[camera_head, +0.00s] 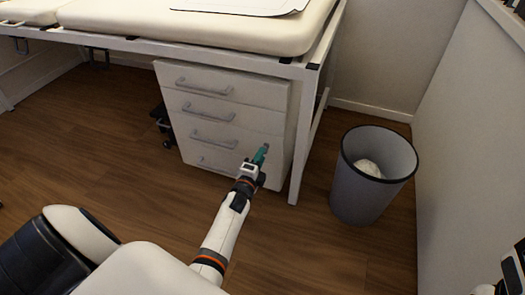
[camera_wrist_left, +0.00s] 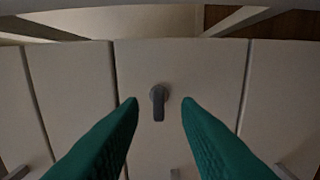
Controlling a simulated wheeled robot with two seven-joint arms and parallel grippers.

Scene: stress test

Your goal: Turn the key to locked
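In the left wrist view a small dark grey key (camera_wrist_left: 158,103) sits in a pale drawer front of the cabinet (camera_head: 237,85). Its round head is at the top and its flat grip points down in that picture. My left gripper (camera_head: 262,154) is at the right part of the cabinet front. Its green fingers (camera_wrist_left: 160,112) are apart, with the key showing in the gap between their tips and no visible contact. I cannot clearly make out the key in the head view. Part of my right arm shows at the lower right edge; its fingers cannot be made out.
The cabinet stands under a padded bench (camera_head: 200,28), whose frame leg (camera_head: 301,140) is just right of the gripper. A grey bin (camera_head: 362,200) with something white inside stands further right, near the wall.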

